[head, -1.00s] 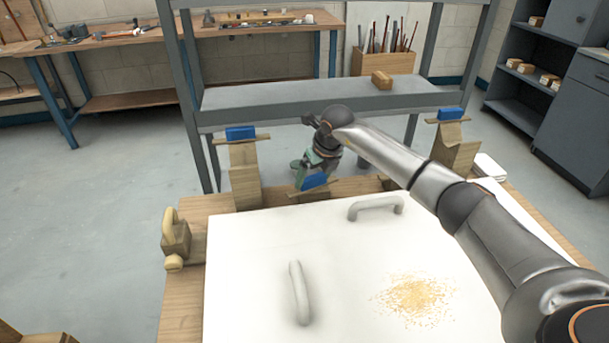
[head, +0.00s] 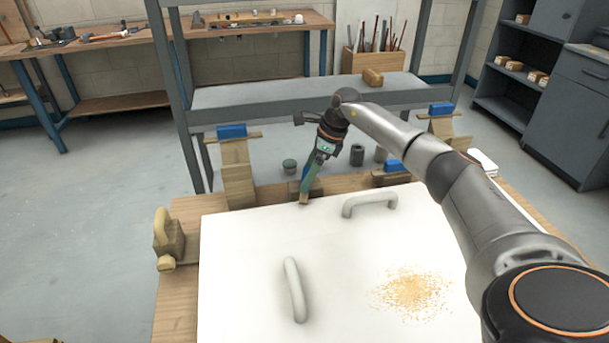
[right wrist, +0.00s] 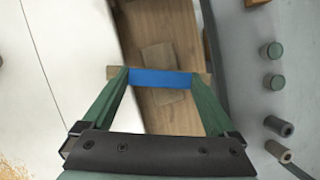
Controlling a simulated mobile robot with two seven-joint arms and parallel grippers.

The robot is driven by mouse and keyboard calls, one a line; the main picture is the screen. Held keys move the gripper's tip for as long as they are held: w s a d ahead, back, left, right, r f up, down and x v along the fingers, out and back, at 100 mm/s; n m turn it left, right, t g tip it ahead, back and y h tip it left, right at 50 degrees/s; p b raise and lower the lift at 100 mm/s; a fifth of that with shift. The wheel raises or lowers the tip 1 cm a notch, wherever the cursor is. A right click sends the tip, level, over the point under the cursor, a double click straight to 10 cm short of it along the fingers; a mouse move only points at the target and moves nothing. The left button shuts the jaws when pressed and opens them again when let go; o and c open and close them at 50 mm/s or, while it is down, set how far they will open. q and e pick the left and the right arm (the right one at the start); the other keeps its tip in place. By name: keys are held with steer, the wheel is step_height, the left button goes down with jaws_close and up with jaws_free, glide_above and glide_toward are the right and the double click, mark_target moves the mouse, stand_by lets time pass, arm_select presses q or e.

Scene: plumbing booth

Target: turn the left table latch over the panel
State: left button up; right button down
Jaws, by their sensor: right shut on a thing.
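The left table latch is a wooden bar with a blue grip, at the far edge of the white panel (head: 240,260). My right gripper (head: 304,192) is at this latch and mostly hides it in the head view. In the right wrist view, the green fingers are shut on both ends of the blue grip (right wrist: 161,79). The bar lies across the panel's edge there, one end over the panel (right wrist: 70,60), the other over the wooden table. The right table latch (head: 393,168) stands farther right. My left gripper is out of view.
Two wooden posts with blue-topped latches stand behind the table, at left (head: 236,165) and right (head: 441,125). The panel carries two raised handles (head: 368,203) and scattered sawdust (head: 413,291). A wooden clamp (head: 168,238) sits at the table's left edge.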

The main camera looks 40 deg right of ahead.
steer(key=shift+w+n+g+y+b, duration=0.1)
steer(key=shift+n+g+y+b, duration=0.3)
steer(key=shift+n, duration=0.7)
jaws_free()
steer(key=shift+d, duration=0.1)
steer(key=shift+r, duration=0.15)
steer(key=p+v, duration=0.1)
steer(key=v, duration=1.1)
steer(key=shift+r, duration=0.1)
